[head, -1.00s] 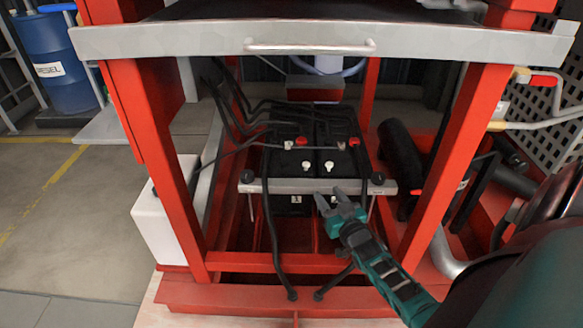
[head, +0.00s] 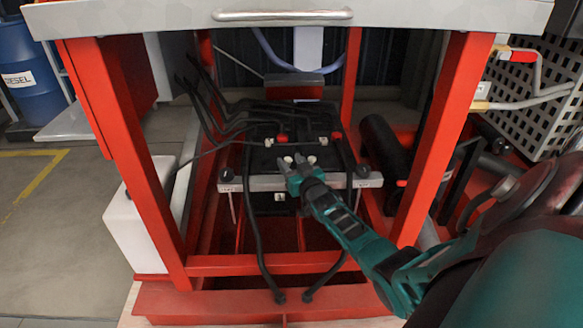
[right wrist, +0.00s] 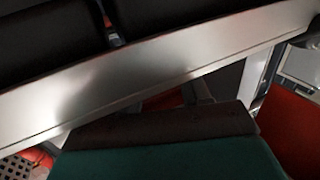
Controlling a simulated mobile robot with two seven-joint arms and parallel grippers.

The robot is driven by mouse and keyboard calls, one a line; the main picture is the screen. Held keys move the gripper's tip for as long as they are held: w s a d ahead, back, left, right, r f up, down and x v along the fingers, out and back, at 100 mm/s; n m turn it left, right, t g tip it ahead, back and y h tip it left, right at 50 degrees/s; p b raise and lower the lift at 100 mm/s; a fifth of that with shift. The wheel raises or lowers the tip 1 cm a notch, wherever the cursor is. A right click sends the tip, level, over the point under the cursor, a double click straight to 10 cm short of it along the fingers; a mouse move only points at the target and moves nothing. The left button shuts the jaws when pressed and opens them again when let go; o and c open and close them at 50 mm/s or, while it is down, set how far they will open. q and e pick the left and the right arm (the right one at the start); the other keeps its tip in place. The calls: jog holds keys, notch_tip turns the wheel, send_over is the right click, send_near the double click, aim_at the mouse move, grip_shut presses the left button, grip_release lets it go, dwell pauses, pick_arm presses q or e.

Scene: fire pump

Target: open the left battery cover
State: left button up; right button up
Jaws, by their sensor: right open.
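Two black batteries stand side by side in the red frame, the left battery (head: 262,160) and the right battery (head: 325,150). I cannot tell a separate cover's outline on the left battery. My right gripper (head: 293,164) is open and empty, its fingertips over the front of the batteries by the white caps; contact cannot be told. In the right wrist view its teal body and dark finger (right wrist: 165,125) are beside the silver bar. My left gripper is not in view.
A silver clamp bar (head: 240,184) crosses the batteries' front. Black cables (head: 250,235) hang down in front. Red posts (head: 130,160) flank the opening, and a metal shelf with a handle (head: 283,15) overhangs it. A black cylinder (head: 380,145) lies at right.

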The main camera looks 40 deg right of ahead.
jog(key=shift+w, duration=0.1)
jog(key=shift+c, duration=0.4)
grip_shut()
